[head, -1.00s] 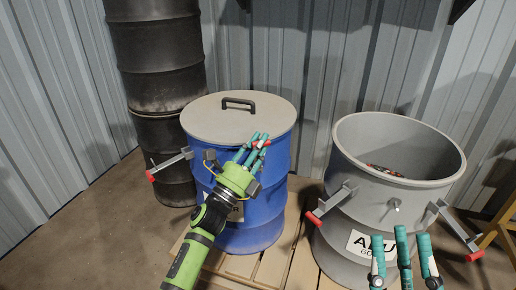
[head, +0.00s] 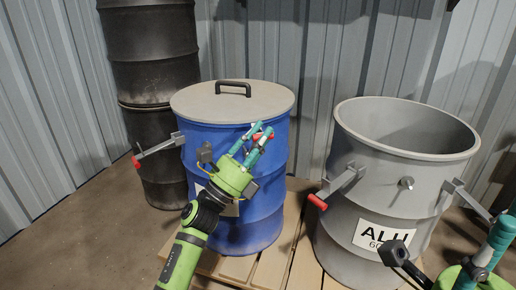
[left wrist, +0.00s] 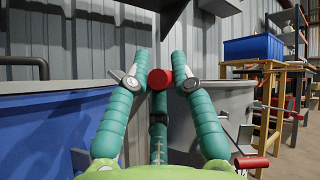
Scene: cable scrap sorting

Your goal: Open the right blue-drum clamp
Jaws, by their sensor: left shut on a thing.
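The blue drum (head: 273,160) stands on the pallet with a grey lid (head: 205,103) on it. My left gripper (head: 258,136) is at the drum's front right, near the rim. Its teal fingers are shut on the red-tipped handle of the right clamp (head: 257,136). In the left wrist view the red tip (left wrist: 160,79) sits between the fingertips; most of the lever is hidden. The drum's left clamp (head: 162,146) sticks outward to the left. My right gripper (head: 497,238) is partly in view at the lower right; its fingers are cut off by the picture edge.
A grey drum (head: 345,215) marked ALU stands close on the right, with red-tipped clamps jutting out. Black drums (head: 160,100) are stacked behind on the left. The wooden pallet (head: 275,262) lies underneath. A blue bin (left wrist: 252,48) stands on a wooden stand.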

